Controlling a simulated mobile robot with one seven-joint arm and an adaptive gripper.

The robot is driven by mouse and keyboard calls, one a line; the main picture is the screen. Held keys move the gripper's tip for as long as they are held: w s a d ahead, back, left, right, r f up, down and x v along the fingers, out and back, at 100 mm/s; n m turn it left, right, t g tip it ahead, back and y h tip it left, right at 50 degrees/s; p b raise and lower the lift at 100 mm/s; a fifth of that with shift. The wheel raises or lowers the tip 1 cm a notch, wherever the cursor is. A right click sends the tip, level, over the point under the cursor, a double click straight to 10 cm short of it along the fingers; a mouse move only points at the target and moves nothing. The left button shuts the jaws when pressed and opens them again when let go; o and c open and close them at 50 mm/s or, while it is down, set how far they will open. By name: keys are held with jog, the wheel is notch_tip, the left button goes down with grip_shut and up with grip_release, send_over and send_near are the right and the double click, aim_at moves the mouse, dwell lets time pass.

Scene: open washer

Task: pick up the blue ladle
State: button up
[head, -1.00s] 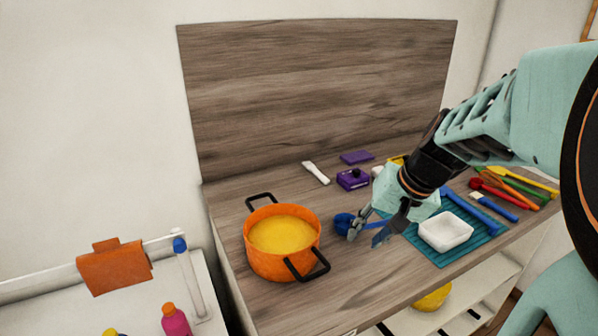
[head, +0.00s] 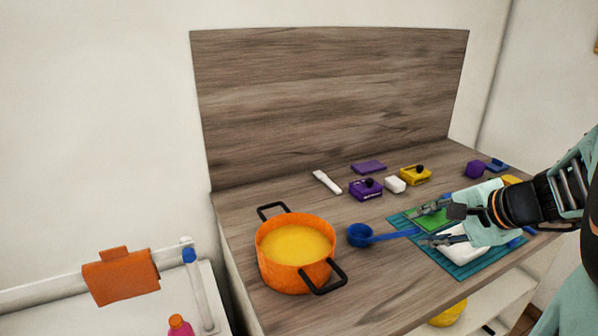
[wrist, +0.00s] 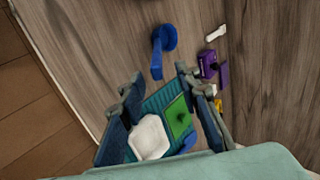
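The blue ladle (head: 360,236) lies on the wooden counter, right of the orange pot, its handle reaching right toward the teal mat. It also shows in the wrist view (wrist: 165,40), bowl at the top and handle pointing down toward my gripper. My gripper (head: 424,227) is open over the left part of the mat, its fingers spread and empty. In the wrist view my gripper (wrist: 157,82) has its fingertips on either side of the handle's end. I cannot tell how high the fingers are above the handle.
An orange pot (head: 264,268) of yellow contents stands to the left. A white dish (wrist: 150,138) and a green board (wrist: 179,118) lie on the teal mat (head: 463,271), under my gripper. Purple, white and yellow items (head: 366,190) sit behind. Bare counter surrounds the ladle's bowl.

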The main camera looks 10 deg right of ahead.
aim_at(400, 234)
jog(key=x, duration=0.3)
jog(key=shift+w+a+f, duration=0.1)
jog(key=shift+w+f, duration=0.05)
jog(key=shift+f, duration=0.1)
jog(key=shift+x, duration=2.75)
jog(key=shift+a, duration=0.15)
jog(key=shift+s, duration=0.2)
jog(key=shift+c, duration=0.2)
grip_shut()
